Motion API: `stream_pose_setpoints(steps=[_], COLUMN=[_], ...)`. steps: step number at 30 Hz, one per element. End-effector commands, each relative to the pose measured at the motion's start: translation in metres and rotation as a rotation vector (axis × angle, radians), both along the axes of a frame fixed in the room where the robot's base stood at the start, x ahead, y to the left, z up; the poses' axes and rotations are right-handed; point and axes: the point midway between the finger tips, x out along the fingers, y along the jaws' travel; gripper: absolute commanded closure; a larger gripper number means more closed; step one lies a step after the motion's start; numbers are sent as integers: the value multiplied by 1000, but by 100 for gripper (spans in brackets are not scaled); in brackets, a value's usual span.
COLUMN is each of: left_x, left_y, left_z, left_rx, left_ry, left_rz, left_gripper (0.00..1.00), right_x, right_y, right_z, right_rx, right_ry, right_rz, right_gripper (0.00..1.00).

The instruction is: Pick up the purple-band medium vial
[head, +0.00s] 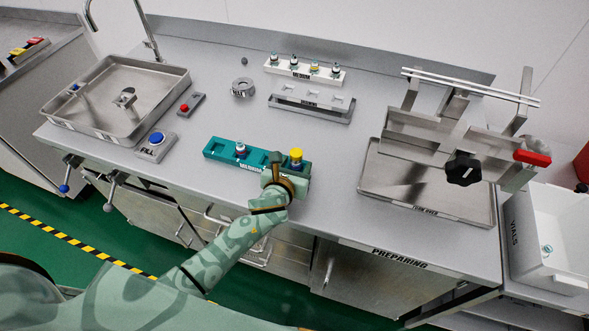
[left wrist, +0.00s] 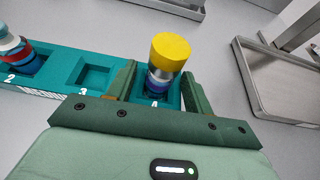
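A vial with a yellow cap (head: 296,154) stands upright in the teal rack (head: 217,147) at its right end. In the left wrist view the yellow-capped vial (left wrist: 170,52) stands in slot 4, with a silver neck and a dark blue or purple band; the exact colour is hard to tell. My left gripper (head: 284,168) is at that slot. In the left wrist view the left gripper's fingers (left wrist: 160,88) are open, one on each side of the vial, with gaps visible. Several vials (head: 315,67) stand in the white rack labelled MEDIUM (head: 334,78). My right gripper is out of view.
Another vial (head: 240,149) stands in slot 2 of the teal rack; slot 3 (left wrist: 90,74) is empty. A metal rack (head: 310,106) stands behind. A press-like device with a black knob (head: 463,169) over a metal tray (head: 425,190) is to the right.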

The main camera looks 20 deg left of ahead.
Motion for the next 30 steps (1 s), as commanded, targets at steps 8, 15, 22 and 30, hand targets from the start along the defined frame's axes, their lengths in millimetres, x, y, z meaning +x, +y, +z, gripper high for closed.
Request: stream_pose_setpoints(steps=[8,15,22,30], left_x=[-5,-6,-5,-13], left_y=[1,1,1,-7], left_z=[-10,-10,6,43], left_rx=[3,4,6,2], left_ry=[20,21,18,10], left_rz=[2,2,1,0], left_gripper=[96,96,96,96], right_x=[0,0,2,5], right_y=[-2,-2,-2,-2], right_z=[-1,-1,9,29], right_rx=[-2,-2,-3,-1], right_ry=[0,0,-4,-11], right_rz=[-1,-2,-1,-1], right_gripper=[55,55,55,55])
